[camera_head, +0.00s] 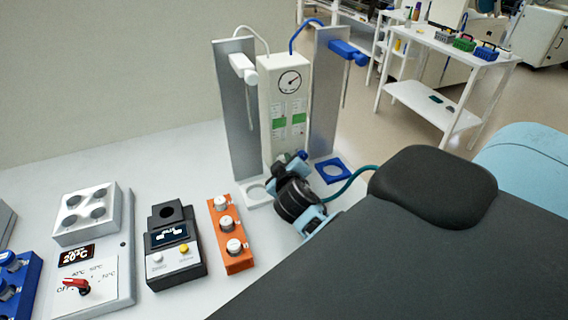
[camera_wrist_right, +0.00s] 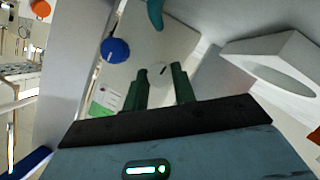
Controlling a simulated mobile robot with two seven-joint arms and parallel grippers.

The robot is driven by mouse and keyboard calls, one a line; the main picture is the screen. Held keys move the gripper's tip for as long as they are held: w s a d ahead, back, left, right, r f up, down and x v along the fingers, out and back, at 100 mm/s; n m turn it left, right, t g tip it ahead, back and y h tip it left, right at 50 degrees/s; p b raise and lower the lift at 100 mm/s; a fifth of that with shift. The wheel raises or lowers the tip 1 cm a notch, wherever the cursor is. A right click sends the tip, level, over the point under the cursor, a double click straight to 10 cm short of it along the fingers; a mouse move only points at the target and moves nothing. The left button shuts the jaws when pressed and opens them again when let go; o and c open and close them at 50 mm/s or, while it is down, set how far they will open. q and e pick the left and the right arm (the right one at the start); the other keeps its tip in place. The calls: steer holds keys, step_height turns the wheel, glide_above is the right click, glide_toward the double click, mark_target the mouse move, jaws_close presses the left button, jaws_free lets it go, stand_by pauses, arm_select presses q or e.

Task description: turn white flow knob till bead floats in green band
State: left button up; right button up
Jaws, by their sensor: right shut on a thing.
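The white flow unit (camera_head: 284,92) stands upright at the back of the bench, with a round dial and two scales with green bands (camera_head: 278,124). The beads are too small to make out. My right gripper (camera_wrist_right: 160,88) is at the unit's lower front, its dark green fingers shut on the white flow knob (camera_wrist_right: 159,73). In the head view my right wrist hides that knob. The blue knob (camera_wrist_right: 115,50) is beside it, clear of the fingers, and a green band (camera_wrist_right: 101,110) shows in the wrist view. My left gripper is not in view.
Grey stands with a white nozzle (camera_head: 243,66) and a blue nozzle (camera_head: 346,50) flank the unit. A blue ring base (camera_head: 334,171) is right of my wrist. An orange block (camera_head: 229,235), a black meter (camera_head: 174,250) and a hotplate device (camera_head: 96,255) stand left.

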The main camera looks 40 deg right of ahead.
steer(key=shift+n, duration=0.4)
steer(key=shift+h, duration=0.3)
steer(key=o, duration=1)
steer(key=shift+a, duration=0.1)
steer(key=v, duration=0.6)
steer(key=shift+s+a+f, duration=0.1)
steer(key=shift+s, duration=0.15)
steer(key=shift+s+a+r+b, duration=0.25)
steer(key=shift+s+a+b, duration=0.1)
steer(key=shift+s, duration=0.2)
